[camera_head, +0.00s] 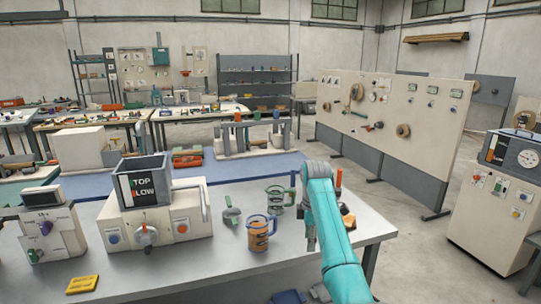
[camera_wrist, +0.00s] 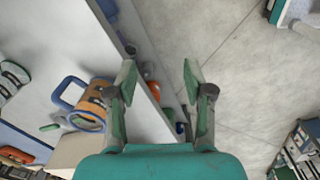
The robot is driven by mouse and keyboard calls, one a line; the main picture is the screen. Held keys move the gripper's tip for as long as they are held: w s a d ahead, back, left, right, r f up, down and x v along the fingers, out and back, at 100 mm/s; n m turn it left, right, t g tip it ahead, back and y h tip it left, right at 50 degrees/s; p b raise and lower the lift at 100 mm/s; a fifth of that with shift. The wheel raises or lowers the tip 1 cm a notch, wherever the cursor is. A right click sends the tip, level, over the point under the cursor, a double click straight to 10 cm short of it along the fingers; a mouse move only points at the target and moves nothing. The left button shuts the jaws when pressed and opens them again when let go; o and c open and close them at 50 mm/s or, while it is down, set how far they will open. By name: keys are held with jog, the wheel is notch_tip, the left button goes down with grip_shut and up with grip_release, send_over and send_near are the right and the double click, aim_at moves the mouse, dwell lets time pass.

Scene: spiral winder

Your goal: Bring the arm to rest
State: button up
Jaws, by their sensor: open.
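My teal arm (camera_head: 334,240) reaches up from the lower right in the head view and bends over near the table's right side. My gripper (camera_head: 310,244) points down from its end, in front of the grey table. In the wrist view my gripper (camera_wrist: 158,72) shows two fingers spread wide with nothing between them.
A gauge cabinet (camera_head: 497,215) stands right. Floor between is clear.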

jog(key=s+d+f+m+t, duration=0.15)
jog(key=s+f, duration=0.25)
jog(key=f, duration=1)
jog(key=s+d+f+m+t, duration=0.1)
jog(key=s+f+m+t, duration=0.2)
jog(key=f, duration=1)
jog(key=s+d+f+m+t, duration=0.1)
jog(key=s+f+m, duration=0.1)
jog(key=s+f, duration=0.65)
jog(key=s+d+f+m+t, duration=0.15)
jog(key=s+f, duration=0.35)
jog(key=s, duration=0.7)
jog(key=s+r+m+t, duration=0.2)
jog(key=s+r+m, duration=0.1)
jog(key=s, duration=0.9)
jog(key=s+r+m+t, duration=0.2)
jog(key=s+r, duration=0.2)
jog(key=s, duration=0.8)
jog(key=s+r+m+t, duration=0.1)
jog(key=s+r+m, duration=0.1)
jog(key=s+r, duration=0.6)
jog(key=s+d+r+m+t, duration=0.1)
jog(key=s+r+m+t, duration=0.1)
jog(key=s+r, duration=0.6)
notch_tip(320, 180, up, 7)
jog(key=shift+f+m, duration=0.2)
jog(key=shift+m, duration=0.1)
jog(key=shift+s+d, duration=0.1)
